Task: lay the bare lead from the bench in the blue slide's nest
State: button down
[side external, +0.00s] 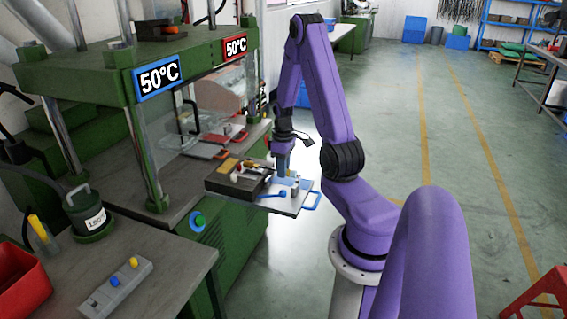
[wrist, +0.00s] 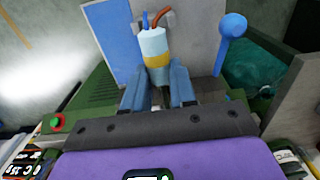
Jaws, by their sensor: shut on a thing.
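My gripper (wrist: 158,88) is shut on the bare lead (wrist: 155,42), a pale cylinder with a yellow band and blue and brown wire ends at its tip. In the side view my gripper (side external: 283,166) points down over the blue slide, a pale plate with a blue handle (side external: 312,201) at its outer end. The lead is too small there to make out. The slide's blue-knobbed lever (side external: 271,194) lies at its front edge, and the knob also shows in the wrist view (wrist: 233,24). The nest cannot be made out, and I cannot tell whether the lead touches it.
The green press (side external: 100,65) stands left, with a blue sign (side external: 158,78) and a red sign (side external: 235,46), both reading 50°C. A button box (side external: 115,285) and red bin (side external: 22,280) are on the near bench.

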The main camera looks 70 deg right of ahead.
jog(key=shift+f, duration=1.45)
jog(key=c, duration=0.8)
grip_release()
jog(key=shift+r, duration=0.1)
notch_tip(320, 180, up, 17)
jog(key=shift+r, duration=0.15)
